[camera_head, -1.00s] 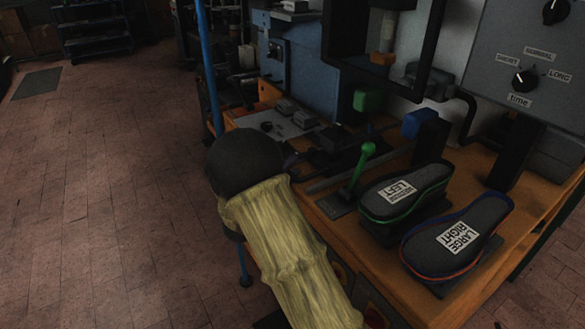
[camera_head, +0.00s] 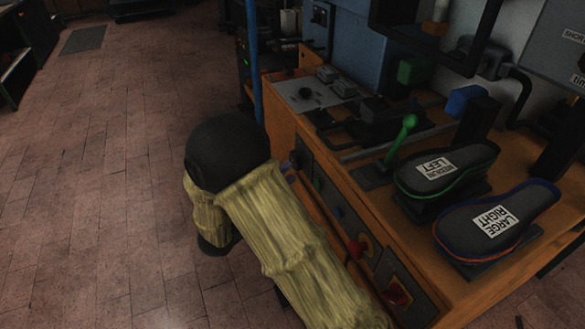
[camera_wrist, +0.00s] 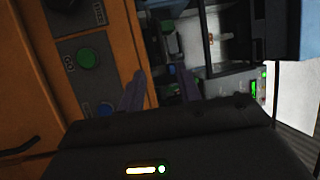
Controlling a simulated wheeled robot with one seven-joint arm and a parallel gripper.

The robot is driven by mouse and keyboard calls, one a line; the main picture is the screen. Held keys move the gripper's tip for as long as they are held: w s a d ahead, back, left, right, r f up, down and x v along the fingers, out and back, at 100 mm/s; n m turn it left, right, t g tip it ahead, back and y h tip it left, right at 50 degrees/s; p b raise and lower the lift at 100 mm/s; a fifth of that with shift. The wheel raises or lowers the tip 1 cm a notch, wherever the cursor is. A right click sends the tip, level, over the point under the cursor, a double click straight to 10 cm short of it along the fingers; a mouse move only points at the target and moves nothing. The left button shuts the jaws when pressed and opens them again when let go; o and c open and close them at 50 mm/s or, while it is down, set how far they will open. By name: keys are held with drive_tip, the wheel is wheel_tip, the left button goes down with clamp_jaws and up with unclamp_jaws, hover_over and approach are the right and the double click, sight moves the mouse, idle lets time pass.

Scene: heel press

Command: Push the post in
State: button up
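No part in view is marked as the post. In the head view a green-knobbed lever (camera_head: 401,141) stands tilted on its plate at the bench's front edge. Behind it are a green block (camera_head: 413,70) and a blue block (camera_head: 466,99), with a dark upright (camera_head: 478,122) beside the blue one. In the wrist view my gripper (camera_wrist: 160,78) has its two purple fingers apart with nothing visible between them. It faces the bench's button front and the machine top. In the head view my gripper is mostly hidden behind my arm.
Two dark heel forms, MEDIUM LEFT (camera_head: 447,169) and LARGE RIGHT (camera_head: 494,222), sit on the orange bench (camera_head: 365,195). The bench front carries a red knob (camera_head: 355,249) and other buttons. A green button (camera_wrist: 88,55) shows in the wrist view. A blue pole (camera_head: 254,60) stands at the bench's left corner.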

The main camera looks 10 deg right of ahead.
drive_tip(key=shift+w, duration=0.1)
drive_tip(key=shift+c, duration=0.4)
drive_tip(key=w+d+f+n+y, duration=0.2)
drive_tip(key=w+n+y, duration=0.3)
drive_tip(key=n+y, duration=0.75)
drive_tip(key=s+d+f+n+g+y, duration=0.1)
drive_tip(key=s+d+n+g, duration=0.2)
drive_tip(key=s, duration=0.7)
drive_tip(key=s+d+f+n+g+y, duration=0.2)
drive_tip(key=s+d+n+g, duration=0.2)
drive_tip(key=s+n+g, duration=0.3)
drive_tip(key=s+n, duration=0.4)
drive_tip(key=n, duration=0.1)
drive_tip(key=shift+f, duration=0.15)
drive_tip(key=shift+w+d, duration=0.1)
drive_tip(key=shift+d, duration=0.05)
